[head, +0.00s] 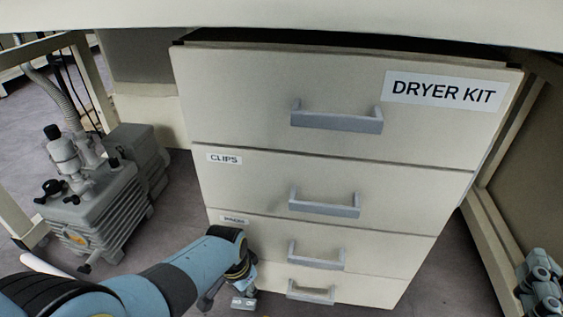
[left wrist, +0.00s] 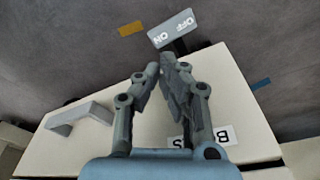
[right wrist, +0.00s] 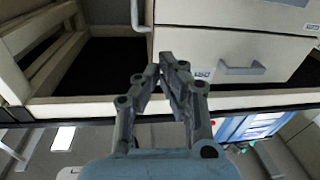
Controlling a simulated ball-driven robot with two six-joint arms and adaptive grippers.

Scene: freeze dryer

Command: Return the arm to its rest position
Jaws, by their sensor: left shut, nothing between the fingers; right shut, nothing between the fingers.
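My left arm reaches in from the lower left of the head view, and my left gripper (head: 238,272) is low in front of the bottom-left part of the drawer cabinet (head: 285,90). In the left wrist view the left gripper (left wrist: 162,72) has its fingers together with nothing between them. A drawer front with a grey handle (left wrist: 80,117) lies behind it. My right gripper (head: 541,285) is partly in view at the lower right edge of the head view. In the right wrist view the right gripper (right wrist: 160,72) is shut and empty, below drawer fronts with a handle (right wrist: 242,68).
The drawers, labelled DRYER KIT (head: 440,90) and CLIPS (head: 225,158) among others, look closed. A grey pump (head: 105,205) stands on the floor at left. A tabletop (head: 330,22) overhangs above. A small OFF/ON plate (left wrist: 172,28) lies beyond the left fingertips.

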